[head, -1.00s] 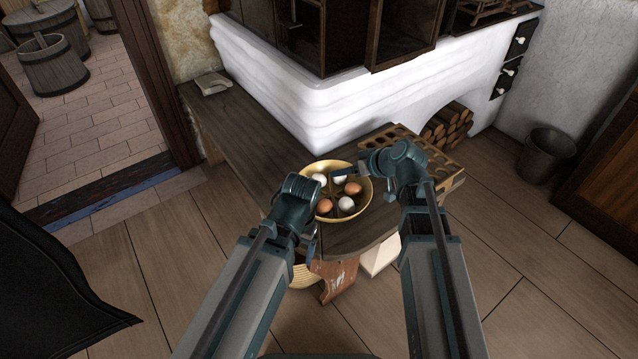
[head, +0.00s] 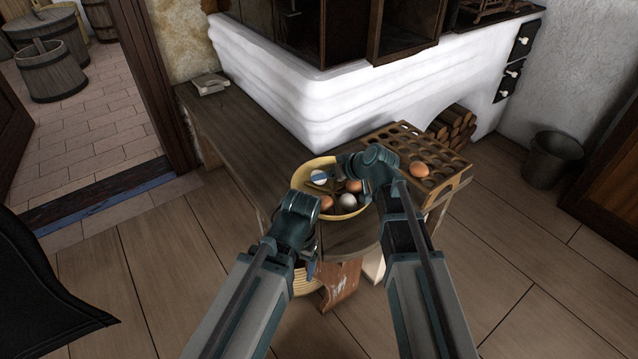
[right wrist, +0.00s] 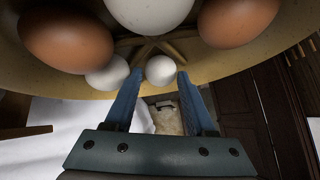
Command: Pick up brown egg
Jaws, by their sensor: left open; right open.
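A yellow bowl (head: 300,179) on the wooden bench holds brown and white eggs. One brown egg (head: 353,186) lies at its right and another brown egg (head: 325,203) at its front. Another brown egg (head: 419,171) sits in the egg tray (head: 399,133). My right gripper (head: 322,181) is open over the bowl by a white egg (head: 318,176). In the right wrist view a white egg (right wrist: 160,70) shows between its open fingertips, and brown eggs lie left (right wrist: 66,40) and right (right wrist: 237,20). My left gripper (head: 311,269) is open and empty, low in front of the bench; its fingers are mostly hidden.
The white stove (head: 300,100) stands behind the bench (head: 232,140). The bench's left part is clear except for a small pale object (head: 209,84). My right forearm passes between the bowl and the tray. A bucket (head: 552,158) stands on the floor at the right.

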